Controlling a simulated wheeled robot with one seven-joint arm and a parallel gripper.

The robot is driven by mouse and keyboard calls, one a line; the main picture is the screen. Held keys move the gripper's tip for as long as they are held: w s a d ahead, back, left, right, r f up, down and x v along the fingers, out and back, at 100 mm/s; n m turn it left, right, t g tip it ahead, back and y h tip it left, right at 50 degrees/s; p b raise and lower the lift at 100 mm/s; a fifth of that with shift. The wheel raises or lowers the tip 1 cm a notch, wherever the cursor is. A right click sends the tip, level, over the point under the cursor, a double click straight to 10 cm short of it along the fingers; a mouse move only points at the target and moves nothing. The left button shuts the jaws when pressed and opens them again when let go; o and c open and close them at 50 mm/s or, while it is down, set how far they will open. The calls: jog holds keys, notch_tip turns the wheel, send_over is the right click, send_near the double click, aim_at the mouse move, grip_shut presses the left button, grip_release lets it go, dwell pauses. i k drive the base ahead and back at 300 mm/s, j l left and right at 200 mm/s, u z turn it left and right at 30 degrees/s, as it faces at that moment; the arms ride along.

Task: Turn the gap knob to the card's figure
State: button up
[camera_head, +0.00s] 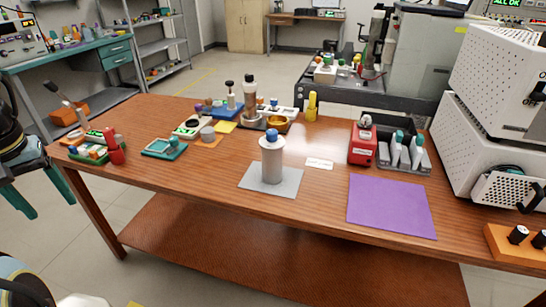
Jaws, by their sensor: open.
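A grey upright cylinder (272,160) with a blue knob (271,134) on top stands on a grey mat (286,188) at the middle front of the table. The knob looks like the gap knob, but its scale is too small to read. A small white card (320,164) lies flat just right of the cylinder, apart from it. It bears dark print that I cannot read.
A purple mat (390,207) lies right of the card. Behind it are a red device (362,142) and a dark rack (415,158) of white bottles. White perforated equipment (478,145) fills the right end. Coloured small items crowd the left and back. Bare wood surrounds the grey mat.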

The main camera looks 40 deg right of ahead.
aim_at(272, 134)
jog(key=k+l+u, duration=0.15)
jog(key=k+u, duration=0.15)
jog(key=k, duration=0.15)
jog(key=k+u, duration=0.3)
jog(key=k, duration=0.2)
